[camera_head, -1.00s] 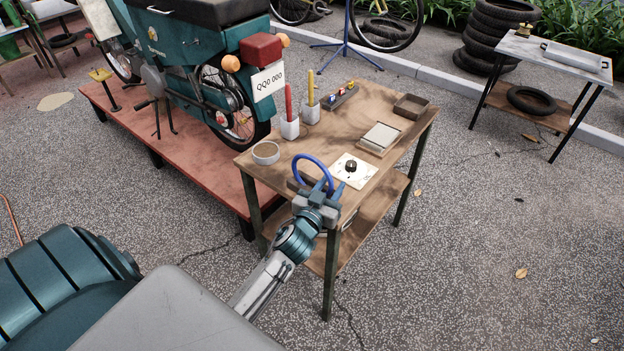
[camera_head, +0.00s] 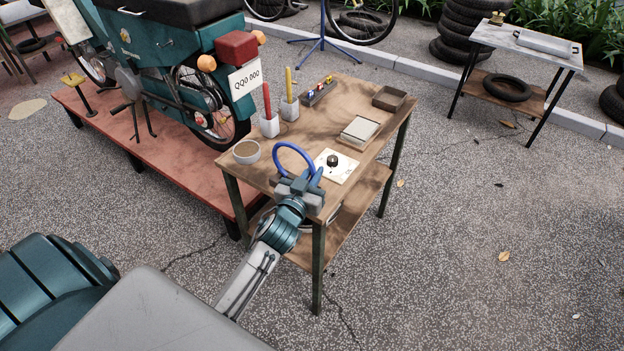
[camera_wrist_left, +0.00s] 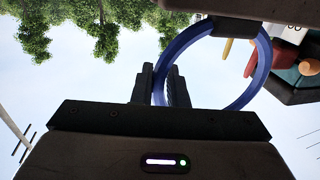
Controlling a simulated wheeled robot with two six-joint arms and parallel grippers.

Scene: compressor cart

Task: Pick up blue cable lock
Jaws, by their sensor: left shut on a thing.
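The blue cable lock (camera_head: 293,147) is a blue loop standing up from my left gripper (camera_head: 305,178), at the near edge of the wooden table in the head view. In the left wrist view the loop (camera_wrist_left: 264,62) passes between the fingers of my left gripper (camera_wrist_left: 165,85), which are shut on it. A dark block (camera_wrist_left: 235,30) sits on the loop at the top of that view. The gripper hides the loop's lower part in the head view. I cannot tell whether the lock touches the table. My right gripper is not in view.
A teal motorcycle (camera_head: 170,50) stands behind left. Paving at right is open.

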